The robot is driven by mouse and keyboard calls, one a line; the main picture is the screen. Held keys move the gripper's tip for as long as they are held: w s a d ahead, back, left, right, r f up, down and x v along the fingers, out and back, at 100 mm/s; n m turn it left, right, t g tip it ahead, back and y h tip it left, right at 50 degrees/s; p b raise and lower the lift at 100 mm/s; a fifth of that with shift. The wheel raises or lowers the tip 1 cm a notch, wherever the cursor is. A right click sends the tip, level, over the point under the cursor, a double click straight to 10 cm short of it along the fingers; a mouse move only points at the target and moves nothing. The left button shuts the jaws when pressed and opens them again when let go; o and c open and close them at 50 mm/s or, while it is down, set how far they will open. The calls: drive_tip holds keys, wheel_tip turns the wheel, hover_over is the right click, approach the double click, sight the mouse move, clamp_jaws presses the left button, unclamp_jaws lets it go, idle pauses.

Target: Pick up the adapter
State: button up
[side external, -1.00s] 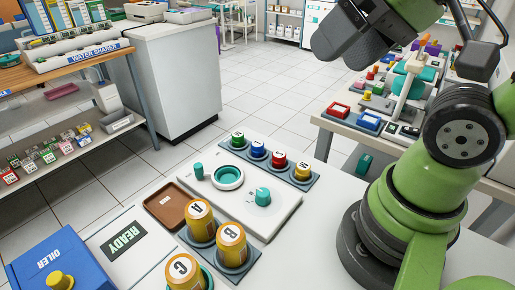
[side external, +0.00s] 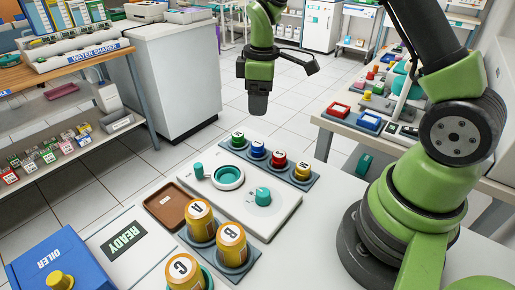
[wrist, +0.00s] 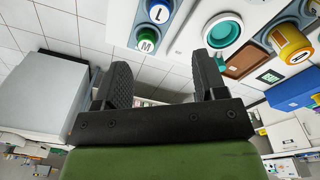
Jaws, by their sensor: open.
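No object in view is clearly marked as the adapter, so I cannot tell which it is. A row of small lettered caps stands in a grey rack: green (side external: 238,140), blue (side external: 257,149), red (side external: 278,160) and yellow (side external: 302,171). The wrist view shows the green cap (wrist: 147,40) marked M and the blue cap (wrist: 159,11) marked L. In front of them is a white device (side external: 237,208) with a teal ring (side external: 228,177) and a teal knob (side external: 263,196). My gripper (side external: 258,106) points down above and behind the green cap, its fingers apart and empty in the wrist view (wrist: 163,78).
Yellow lettered canisters (side external: 232,243) stand in front of the device. A brown tray (side external: 166,206), a READY panel (side external: 124,241) and a blue oiler box (side external: 50,262) lie to the left. A white cabinet (side external: 165,85) stands behind. Open floor lies beyond the worktop.

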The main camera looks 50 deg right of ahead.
drive_tip(key=n, duration=0.1)
hover_over(258, 143)
drive_tip(key=shift+g, duration=0.3)
drive_tip(key=f, duration=0.7)
drive_tip(key=shift+d+f, duration=0.3)
drive_tip(key=shift+f, duration=0.05)
drive_tip(key=shift+a+f, duration=0.15)
drive_tip(key=shift+f, duration=1.25)
drive_tip(key=shift+a+f, duration=0.15)
drive_tip(key=shift+f, duration=1.2)
drive_tip(key=c, duration=1)
